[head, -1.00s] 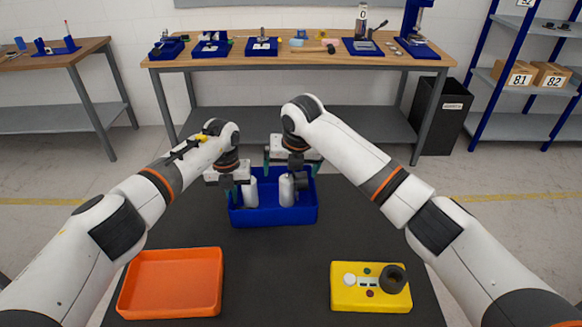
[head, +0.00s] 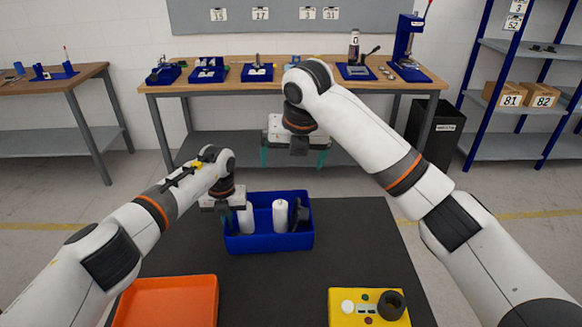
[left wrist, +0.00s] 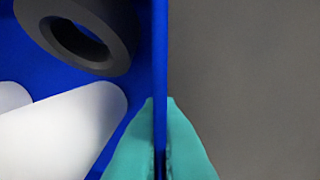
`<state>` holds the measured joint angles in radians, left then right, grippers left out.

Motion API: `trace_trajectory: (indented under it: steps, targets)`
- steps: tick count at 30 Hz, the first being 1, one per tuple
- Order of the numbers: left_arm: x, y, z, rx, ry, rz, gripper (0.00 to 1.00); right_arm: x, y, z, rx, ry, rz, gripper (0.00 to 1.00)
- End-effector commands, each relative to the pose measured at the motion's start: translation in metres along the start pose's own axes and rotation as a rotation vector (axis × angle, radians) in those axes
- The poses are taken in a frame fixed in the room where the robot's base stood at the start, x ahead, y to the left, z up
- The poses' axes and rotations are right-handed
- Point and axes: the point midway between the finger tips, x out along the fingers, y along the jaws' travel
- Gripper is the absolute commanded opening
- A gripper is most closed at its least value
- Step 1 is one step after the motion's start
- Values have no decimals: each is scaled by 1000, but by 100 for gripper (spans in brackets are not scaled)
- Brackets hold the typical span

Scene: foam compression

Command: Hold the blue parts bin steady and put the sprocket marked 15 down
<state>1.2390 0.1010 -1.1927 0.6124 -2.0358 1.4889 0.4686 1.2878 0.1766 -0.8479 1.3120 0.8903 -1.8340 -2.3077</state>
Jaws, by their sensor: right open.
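The blue parts bin (head: 268,243) stands on the dark table. My left gripper (head: 231,216) is at its left side; in the left wrist view its teal fingers (left wrist: 160,140) pinch the bin wall (left wrist: 160,60) from both sides. In the bin are two white cylinders (head: 280,216) (head: 246,219) and a dark round part (head: 300,216) standing tilted beside the right cylinder. A dark ring (left wrist: 85,35) shows inside the bin in the left wrist view. No number is readable on it. My right gripper (head: 294,158) is above and beyond the bin, fingers wide apart and empty.
An orange tray (head: 168,284) lies at the front left. A yellow box (head: 345,320) with a black ring (head: 391,304) on it is at the front right. The table between them is clear. A workbench (head: 210,88) stands behind.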

Motion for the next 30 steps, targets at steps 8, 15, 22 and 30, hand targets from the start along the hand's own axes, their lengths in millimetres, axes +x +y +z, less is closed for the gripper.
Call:
trace_trajectory:
  steps: [8, 15, 22, 30]
  targets:
    - [-1, 0, 0, 0, 2, 0, 7, -1, 0, 0, 1, 0, 0, 100]
    - [-1, 0, 0, 0, 1, 0, 29, -1, 0, 0, 1, 0, 0, 100]
    - [-4, 0, 0, 0, 2, 0, 29, -1, 0, 0, 1, 0, 0, 100]
    - [-40, 0, -1, 0, 4, 0, 29, 0, 0, 0, 1, 0, 0, 100]
